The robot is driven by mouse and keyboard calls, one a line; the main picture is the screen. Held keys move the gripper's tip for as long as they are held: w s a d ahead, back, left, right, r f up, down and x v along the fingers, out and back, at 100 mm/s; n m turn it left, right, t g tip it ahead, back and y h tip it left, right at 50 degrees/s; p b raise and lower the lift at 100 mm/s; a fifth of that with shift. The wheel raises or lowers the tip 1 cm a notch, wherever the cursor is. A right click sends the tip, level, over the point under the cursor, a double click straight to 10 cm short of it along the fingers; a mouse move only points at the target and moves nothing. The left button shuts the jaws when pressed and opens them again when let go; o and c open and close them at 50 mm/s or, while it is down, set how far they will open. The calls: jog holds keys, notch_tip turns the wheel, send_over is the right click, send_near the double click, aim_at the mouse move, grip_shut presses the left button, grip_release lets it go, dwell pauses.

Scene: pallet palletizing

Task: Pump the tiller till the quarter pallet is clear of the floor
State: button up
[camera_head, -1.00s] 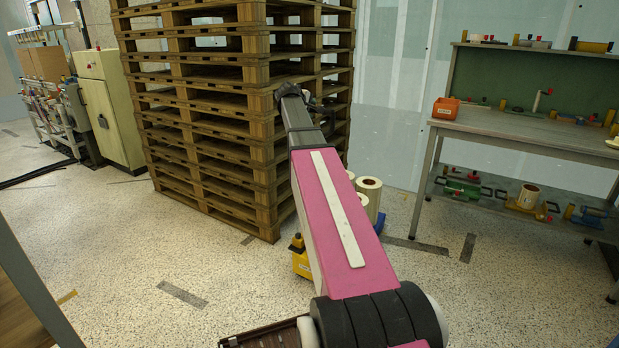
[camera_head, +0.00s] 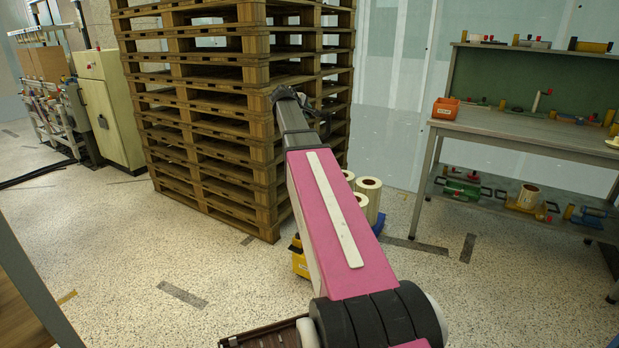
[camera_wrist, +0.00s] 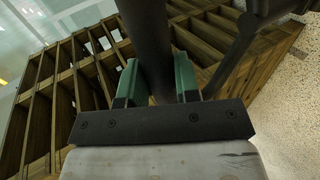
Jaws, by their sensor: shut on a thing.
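In the wrist view my gripper (camera_wrist: 157,76) has its two green finger pads on either side of a thick dark bar, which looks like the tiller (camera_wrist: 147,30), and is shut on it. A second dark bar (camera_wrist: 236,58) slants down beside it on the right. A yellow body (camera_head: 300,263), probably the pallet truck, shows low beside my arm. Cream rolls (camera_head: 368,196) stand behind my arm, with a blue edge (camera_head: 379,224) low beside them, perhaps the quarter pallet. Its clearance from the floor cannot be seen.
A tall stack of wooden pallets (camera_head: 215,150) stands close behind my arm. A workbench (camera_head: 530,135) with small tools and an orange bin (camera_head: 446,108) is on the right. A cream cabinet (camera_head: 108,110) stands at the left. The speckled floor (camera_head: 130,240) at left front is clear.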

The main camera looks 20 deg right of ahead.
jog(key=shift+o, duration=0.5)
jog(key=s+a+f, duration=0.2)
jog(key=s+a, duration=0.7)
jog(key=a, duration=0.2)
jog(key=shift+f, duration=0.2)
jog(key=shift+s+a, duration=0.3)
jog(key=shift+a, duration=0.2)
jog(key=shift+c, duration=0.5)
jog(key=shift+w+d, duration=0.1)
jog(key=w+d+r, duration=0.2)
jog(key=w+d, duration=0.9)
jog(key=d, duration=0.3)
jog(key=shift+r, duration=0.15)
